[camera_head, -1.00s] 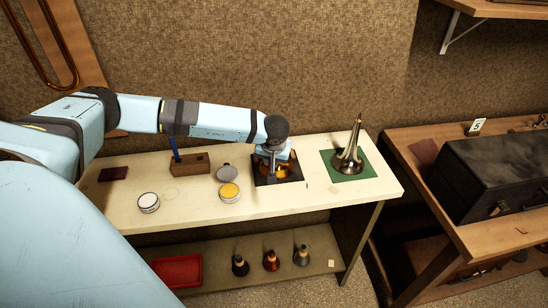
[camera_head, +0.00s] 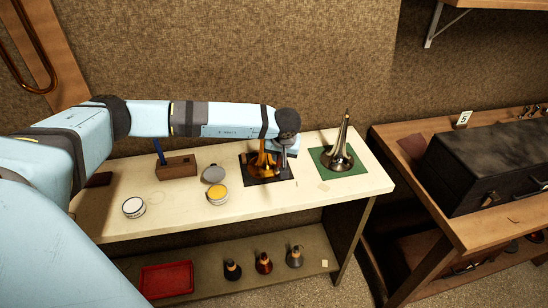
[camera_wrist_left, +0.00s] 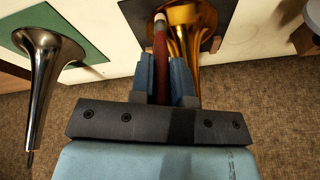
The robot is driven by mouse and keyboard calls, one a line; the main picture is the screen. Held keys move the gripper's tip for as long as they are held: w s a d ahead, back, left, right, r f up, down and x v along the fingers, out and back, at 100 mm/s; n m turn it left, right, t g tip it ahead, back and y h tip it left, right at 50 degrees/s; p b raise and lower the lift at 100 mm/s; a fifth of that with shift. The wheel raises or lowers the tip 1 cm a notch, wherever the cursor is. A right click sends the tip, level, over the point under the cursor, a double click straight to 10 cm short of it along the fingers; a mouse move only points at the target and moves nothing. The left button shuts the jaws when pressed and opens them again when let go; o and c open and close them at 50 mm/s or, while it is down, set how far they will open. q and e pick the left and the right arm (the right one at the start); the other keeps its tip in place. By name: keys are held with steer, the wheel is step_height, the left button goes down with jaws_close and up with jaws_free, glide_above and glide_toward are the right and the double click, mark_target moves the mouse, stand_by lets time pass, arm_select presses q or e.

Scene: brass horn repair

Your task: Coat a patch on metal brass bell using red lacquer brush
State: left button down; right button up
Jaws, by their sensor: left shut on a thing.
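The brass bell (camera_head: 262,168) stands flare down on a black mat (camera_head: 284,181), and it also shows in the left wrist view (camera_wrist_left: 190,22). My left gripper (camera_head: 284,152) is just right of the bell in the head view. In the left wrist view its fingers (camera_wrist_left: 164,68) are shut on a slim red handle (camera_wrist_left: 160,48) with a pale end, which appears to be the red lacquer brush. The pale end overlaps the bell's edge in that view; I cannot tell whether they touch. The patch cannot be made out. My right gripper is not in view.
A silver bell (camera_head: 338,157) stands on a green mat (camera_head: 360,165) to the right. A wooden block (camera_head: 178,168) holds a blue-handled tool. Open yellow (camera_head: 217,194) and white (camera_head: 133,207) tins stand on the left. The tabletop's front (camera_head: 240,208) is mostly clear.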

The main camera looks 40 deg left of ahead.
arm_select(q)
steer(key=shift+s+r, duration=0.1)
steer(key=shift+r, duration=0.05)
steer(key=shift+s+d+r, duration=0.1)
steer(key=shift+r, duration=0.15)
steer(key=shift+s+d+r+p, duration=0.35)
steer(key=shift+d+r+p, duration=0.15)
steer(key=shift+r, duration=0.2)
steer(key=shift+s+d+r+p, duration=0.4)
steer(key=shift+r+p, duration=0.05)
steer(key=shift+r, duration=0.2)
steer(key=shift+s+d+r+p, duration=0.35)
steer(key=shift+d+r+p, duration=0.15)
steer(key=shift+r, duration=0.2)
steer(key=shift+s+d+r+p, duration=0.25)
steer(key=shift+s+d+r, duration=0.1)
steer(key=shift+r, duration=0.25)
steer(key=shift+s+d+r+p, duration=0.25)
steer(key=shift+s+d+r, duration=0.1)
steer(key=shift+r, duration=0.2)
steer(key=shift+w, duration=0.1)
